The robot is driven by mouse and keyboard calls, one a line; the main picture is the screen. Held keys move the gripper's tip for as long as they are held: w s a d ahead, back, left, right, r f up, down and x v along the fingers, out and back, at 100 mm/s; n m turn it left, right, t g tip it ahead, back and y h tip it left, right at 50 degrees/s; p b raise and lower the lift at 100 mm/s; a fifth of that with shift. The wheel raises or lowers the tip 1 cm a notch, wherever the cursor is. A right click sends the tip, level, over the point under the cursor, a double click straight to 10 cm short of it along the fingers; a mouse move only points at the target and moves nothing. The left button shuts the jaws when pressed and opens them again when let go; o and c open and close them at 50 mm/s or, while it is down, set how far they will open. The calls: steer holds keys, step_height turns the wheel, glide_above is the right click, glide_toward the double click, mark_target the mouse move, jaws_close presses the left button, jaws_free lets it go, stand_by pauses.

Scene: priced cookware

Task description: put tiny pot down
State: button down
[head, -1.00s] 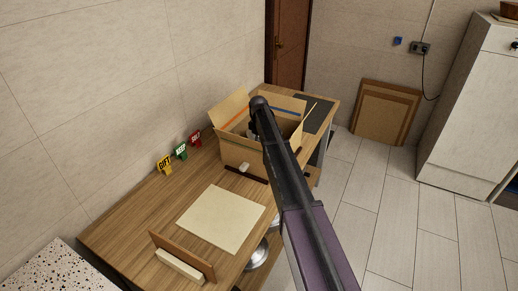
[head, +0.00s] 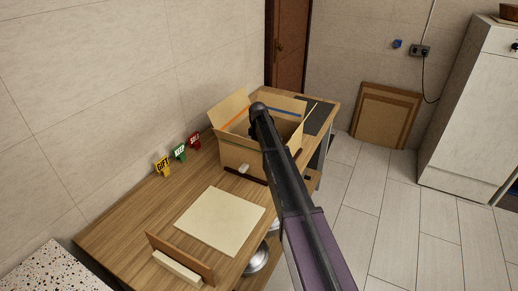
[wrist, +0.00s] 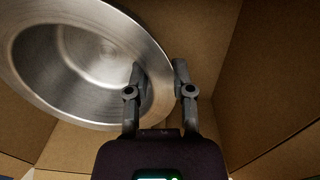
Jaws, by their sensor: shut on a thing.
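The tiny pot (wrist: 75,55) is a round, shiny metal pot at the upper left of the wrist view, with its open mouth facing the camera. My gripper (wrist: 160,75) is shut on the right side of its rim, one finger inside the wall and one outside. Brown cardboard walls surround the pot and gripper in the wrist view. In the head view, the open cardboard box (head: 238,158) stands on the wooden table, and my arm reaches over it. My gripper and the pot are hidden there. I cannot tell whether the pot touches the box bottom.
The wooden table (head: 140,205) holds a cream mat (head: 220,220), an upright brown board (head: 180,258) and GIFT (head: 162,165), green (head: 180,152) and red (head: 194,141) signs. A dark mat (head: 315,118) lies behind the box. Metal cookware (head: 257,260) shows below the table edge.

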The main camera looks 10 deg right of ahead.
steer(key=shift+f, duration=0.3)
steer(key=shift+c, duration=2.4)
jaws_free()
steer(key=shift+r, duration=0.15)
step_height(320, 180, up, 13)
steer(key=p, duration=1.2)
steer(key=shift+s+a+p, duration=0.15)
steer(key=shift+s+p, duration=0.05)
steer(key=shift+p, duration=0.2)
steer(key=shift+r, duration=0.1)
